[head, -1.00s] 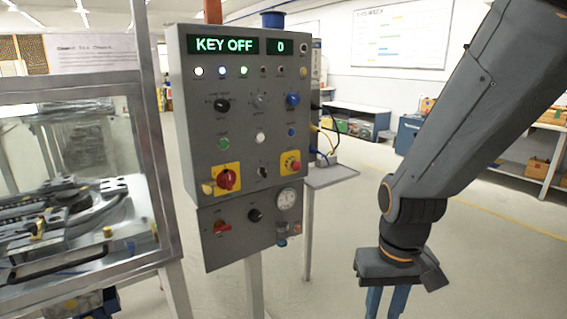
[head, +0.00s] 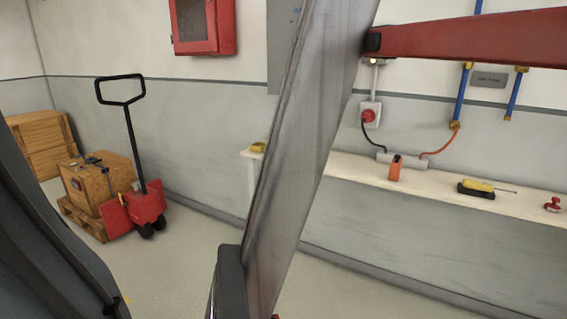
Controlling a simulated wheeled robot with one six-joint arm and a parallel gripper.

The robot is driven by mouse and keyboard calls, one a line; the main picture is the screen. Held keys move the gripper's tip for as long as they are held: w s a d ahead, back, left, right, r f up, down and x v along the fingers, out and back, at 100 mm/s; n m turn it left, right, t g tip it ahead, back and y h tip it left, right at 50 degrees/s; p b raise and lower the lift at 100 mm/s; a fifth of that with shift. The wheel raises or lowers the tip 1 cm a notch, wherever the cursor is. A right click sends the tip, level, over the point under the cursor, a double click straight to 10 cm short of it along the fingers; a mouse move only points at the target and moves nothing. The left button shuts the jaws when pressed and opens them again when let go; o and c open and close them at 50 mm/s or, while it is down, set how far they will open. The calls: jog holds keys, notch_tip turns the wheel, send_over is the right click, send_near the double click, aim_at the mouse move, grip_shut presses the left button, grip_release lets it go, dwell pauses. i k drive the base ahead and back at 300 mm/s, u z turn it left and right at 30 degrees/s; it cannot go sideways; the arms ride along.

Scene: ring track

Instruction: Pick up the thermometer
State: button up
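I cannot make out for certain which thing is the thermometer. On a narrow pale shelf (head: 350,170) along the right wall, an orange device (head: 396,168) stands upright, near a power strip. Further right on it lies a yellow and black device (head: 478,187) with a thin rod pointing right. Either could be the thermometer. My gripper is not in view; a dark part at the left edge seems to be my arm.
A tilted grey post (head: 305,150) with a red beam (head: 470,38) stands in front of the shelf and hides part of it. A red pallet truck (head: 146,203) and wooden crates (head: 98,180) stand at left. Floor between is clear. A red stamp-like thing (head: 553,204) is at the shelf's right.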

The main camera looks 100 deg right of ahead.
aim_at(467, 183)
jog(key=z, duration=4.95)
jog(key=i, duration=1.7)
jog(key=z, duration=0.35)
jog(key=i, duration=0.65)
jog(key=z, duration=0.2)
